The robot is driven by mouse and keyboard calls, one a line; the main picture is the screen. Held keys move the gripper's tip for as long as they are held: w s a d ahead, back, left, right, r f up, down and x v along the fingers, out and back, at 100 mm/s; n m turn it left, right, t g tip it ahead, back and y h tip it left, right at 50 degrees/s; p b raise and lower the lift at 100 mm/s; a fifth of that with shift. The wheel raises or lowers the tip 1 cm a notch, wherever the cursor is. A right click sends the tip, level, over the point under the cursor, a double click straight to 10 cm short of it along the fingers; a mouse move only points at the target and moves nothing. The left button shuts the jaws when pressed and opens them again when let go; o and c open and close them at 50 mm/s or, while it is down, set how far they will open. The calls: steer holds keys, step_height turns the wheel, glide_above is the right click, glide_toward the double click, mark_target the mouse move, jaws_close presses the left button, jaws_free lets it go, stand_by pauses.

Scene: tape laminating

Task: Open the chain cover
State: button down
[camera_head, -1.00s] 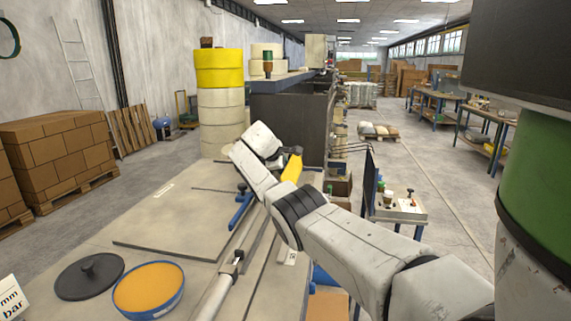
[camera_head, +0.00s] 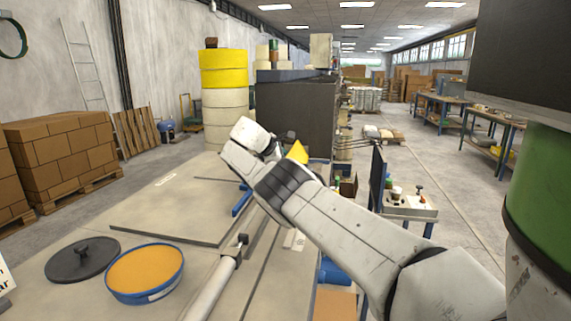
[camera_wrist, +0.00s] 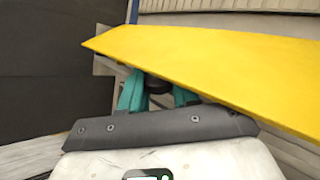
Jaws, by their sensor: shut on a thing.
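The chain cover appears to be the yellow panel, a broad tilted sheet across the wrist view (camera_wrist: 220,70). In the head view a small pointed part of the yellow panel (camera_head: 298,151) shows behind my arm. My gripper (camera_wrist: 158,86) has teal fingers at the panel's lower edge, either side of a small dark round piece (camera_wrist: 157,85), likely the cover's handle. It is shut on that piece. The panel's edge hides part of the fingertips. In the head view my arm hides the gripper.
A bench top (camera_head: 200,205) with a flat plate lies left of my arm. On it are a blue tub of orange material (camera_head: 145,270), a black lid (camera_head: 82,260) and a metal rod (camera_head: 215,280). A dark cabinet (camera_head: 295,110) and stacked rolls (camera_head: 225,105) stand behind.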

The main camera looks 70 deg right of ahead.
steer(key=shift+w, duration=0.3)
steer(key=c, duration=0.9)
jaws_free()
steer(key=shift+s+f, duration=0.1)
steer(key=shift+s, duration=0.05)
